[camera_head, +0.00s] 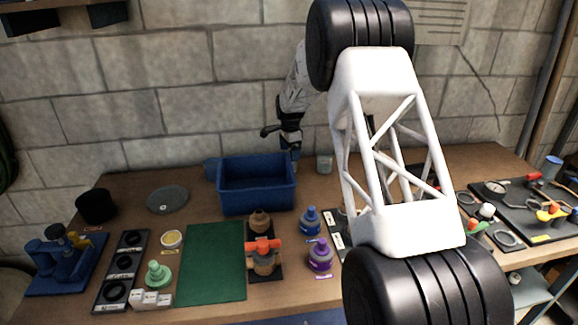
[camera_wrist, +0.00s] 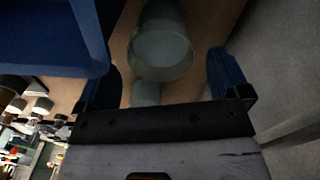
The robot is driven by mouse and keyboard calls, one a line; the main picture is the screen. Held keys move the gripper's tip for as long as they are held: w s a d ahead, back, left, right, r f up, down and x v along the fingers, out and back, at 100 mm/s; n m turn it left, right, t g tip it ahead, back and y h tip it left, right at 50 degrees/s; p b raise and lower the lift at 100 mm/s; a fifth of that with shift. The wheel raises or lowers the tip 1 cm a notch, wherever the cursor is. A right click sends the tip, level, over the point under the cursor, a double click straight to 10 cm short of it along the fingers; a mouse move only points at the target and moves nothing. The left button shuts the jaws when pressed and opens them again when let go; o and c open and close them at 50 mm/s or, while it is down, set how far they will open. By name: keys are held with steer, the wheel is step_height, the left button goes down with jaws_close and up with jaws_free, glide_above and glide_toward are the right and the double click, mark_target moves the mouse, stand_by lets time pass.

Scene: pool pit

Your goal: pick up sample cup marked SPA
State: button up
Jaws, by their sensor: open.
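My gripper (camera_head: 289,148) hangs fingers-down just behind the blue bin, near the back wall. In the wrist view my gripper (camera_wrist: 166,76) is open, with its two blue-padded fingers spread apart. A clear greyish cup (camera_wrist: 162,47) shows between and beyond the fingertips, apart from both. A second clear cup (camera_wrist: 145,94) shows lower, partly hidden by the gripper body. In the head view one clear cup (camera_head: 324,164) stands on the bench right of the bin. No SPA marking is readable on any cup, so I cannot tell which one bears it.
The blue bin (camera_head: 256,205) stands close beside the gripper; its wall (camera_wrist: 55,60) fills the wrist view's upper left. The stone wall (camera_head: 225,110) is close behind. Bottles, a green mat (camera_head: 212,265) and fittings occupy the bench front. My white arm hides part of the right side.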

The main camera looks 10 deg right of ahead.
steer(key=shift+f, duration=2.6)
steer(key=c, duration=1.1)
steer(key=shift+o, duration=0.2)
steer(key=shift+r, duration=0.2)
step_height(320, 180, up, 18)
steer(key=shift+f, duration=0.15)
